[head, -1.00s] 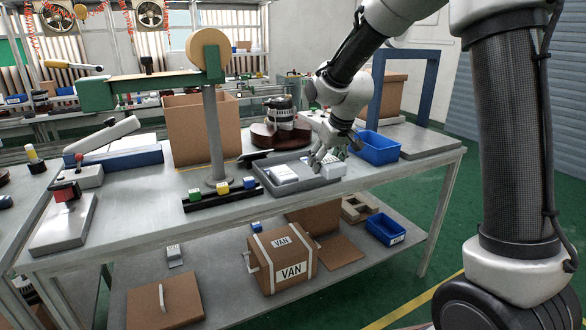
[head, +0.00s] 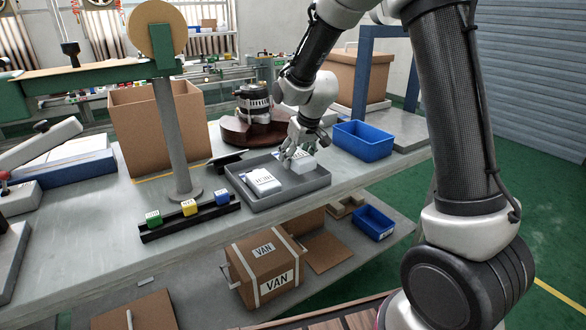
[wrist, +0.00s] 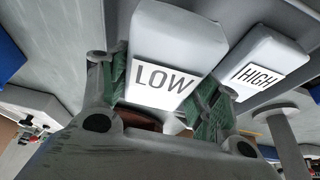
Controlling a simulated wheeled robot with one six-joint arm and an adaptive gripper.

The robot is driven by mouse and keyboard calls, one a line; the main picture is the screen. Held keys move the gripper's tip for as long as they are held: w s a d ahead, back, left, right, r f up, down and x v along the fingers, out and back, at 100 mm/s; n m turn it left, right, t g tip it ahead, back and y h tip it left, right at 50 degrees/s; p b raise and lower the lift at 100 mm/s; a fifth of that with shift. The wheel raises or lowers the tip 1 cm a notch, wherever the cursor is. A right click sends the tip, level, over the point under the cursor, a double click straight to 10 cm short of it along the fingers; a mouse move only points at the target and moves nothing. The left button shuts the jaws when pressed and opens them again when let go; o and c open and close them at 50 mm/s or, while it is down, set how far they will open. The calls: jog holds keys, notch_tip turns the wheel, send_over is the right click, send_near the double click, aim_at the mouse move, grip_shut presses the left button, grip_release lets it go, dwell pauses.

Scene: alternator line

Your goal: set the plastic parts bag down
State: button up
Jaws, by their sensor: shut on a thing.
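My gripper (head: 291,156) is shut on a white, block-like parts bag (head: 302,163) at the right part of a grey tray (head: 285,198). In the wrist view, this bag (wrist: 163,55) carries the label LOW and sits between the two green-padded fingers of my gripper (wrist: 165,95). A second white bag (head: 262,181) lies in the left part of the tray. It shows in the wrist view with the label HIGH (wrist: 262,65), beside the held one and apart from it. I cannot tell whether the held bag touches the tray floor.
A blue bin (head: 363,141) stands right of the tray. A black rail (head: 190,220) with small coloured blocks lies at its left front. A grey post (head: 175,140) and a cardboard box (head: 190,110) stand at the left. A brown round base (head: 240,135) is behind the tray.

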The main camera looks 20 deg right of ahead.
jog(key=shift+f, duration=2.05)
jog(key=shift+f, duration=0.1)
jog(key=o, duration=1.1)
